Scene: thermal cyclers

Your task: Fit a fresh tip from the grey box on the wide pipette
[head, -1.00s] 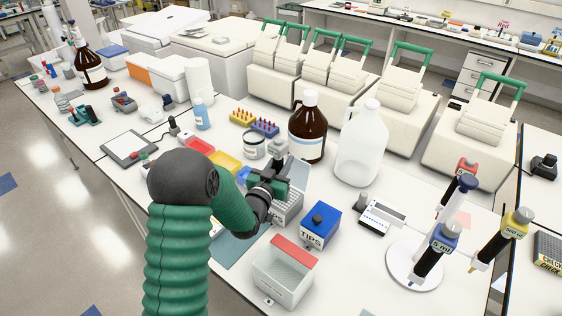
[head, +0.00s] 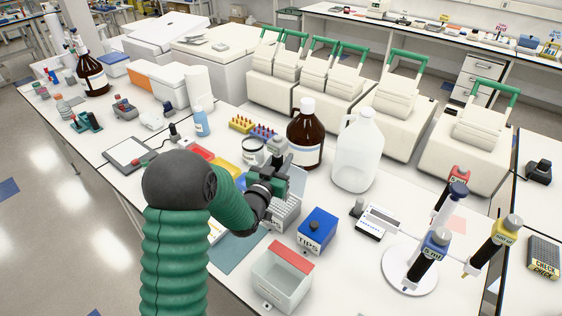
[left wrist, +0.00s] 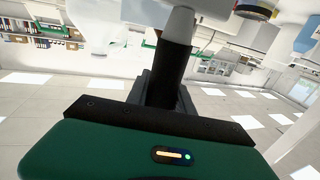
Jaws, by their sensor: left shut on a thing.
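My left gripper (head: 279,180) is shut on a pipette, at the tip box. The pipette's grey top (head: 278,147) rises above the jaws; I take it for the wide pipette. In the left wrist view its dark body (left wrist: 168,75) stands between my jaws, with a pale grey part above. Its lower end is hidden in the head view. The grey box (head: 286,214) is open, with rows of tips, just below and beside my gripper and partly covered by it. I cannot tell whether the pipette touches a tip. My right gripper is not in view.
A clear bin with a red edge (head: 281,281) is in front. A brown bottle (head: 306,138) and a clear jug (head: 358,155) stand behind. A pipette stand (head: 409,270) is at the right.

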